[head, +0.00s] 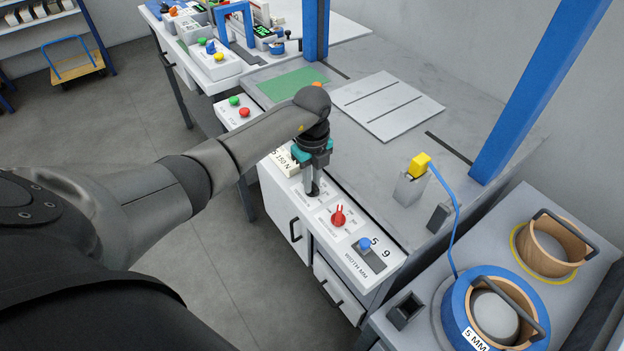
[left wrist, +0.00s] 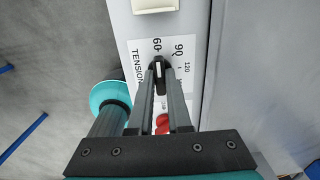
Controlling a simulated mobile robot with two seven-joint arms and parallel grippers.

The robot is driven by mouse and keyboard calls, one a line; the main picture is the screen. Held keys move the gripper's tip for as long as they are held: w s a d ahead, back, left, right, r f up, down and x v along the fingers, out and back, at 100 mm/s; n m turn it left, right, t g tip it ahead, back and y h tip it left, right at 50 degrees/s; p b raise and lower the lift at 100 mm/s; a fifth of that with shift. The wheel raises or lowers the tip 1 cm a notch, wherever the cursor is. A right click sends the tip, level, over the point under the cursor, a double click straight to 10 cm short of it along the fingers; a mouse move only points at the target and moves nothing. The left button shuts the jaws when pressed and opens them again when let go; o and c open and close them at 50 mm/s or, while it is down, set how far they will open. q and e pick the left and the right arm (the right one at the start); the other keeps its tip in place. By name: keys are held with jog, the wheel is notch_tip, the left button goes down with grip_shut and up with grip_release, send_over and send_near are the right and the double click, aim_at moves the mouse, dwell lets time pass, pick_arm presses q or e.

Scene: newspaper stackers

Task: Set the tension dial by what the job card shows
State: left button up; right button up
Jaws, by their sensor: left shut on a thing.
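The tension dial (left wrist: 158,66) is a black knob with a white pointer line on the white panel marked TENSION. Marks 60, 90 and 120 show around it, and the pointer faces up the picture, between 60 and 90. My left gripper (head: 313,190) comes down on the dial from above; in the left wrist view its two fingers (left wrist: 160,85) are shut on the knob. My right gripper is not in view.
Green and red buttons (head: 244,112) are beyond. A blue spool (head: 464,311) labelled 5 MM is at the right. The grey worktop (head: 365,165) is mostly clear.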

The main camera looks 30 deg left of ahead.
pick_arm(q)
grip_shut()
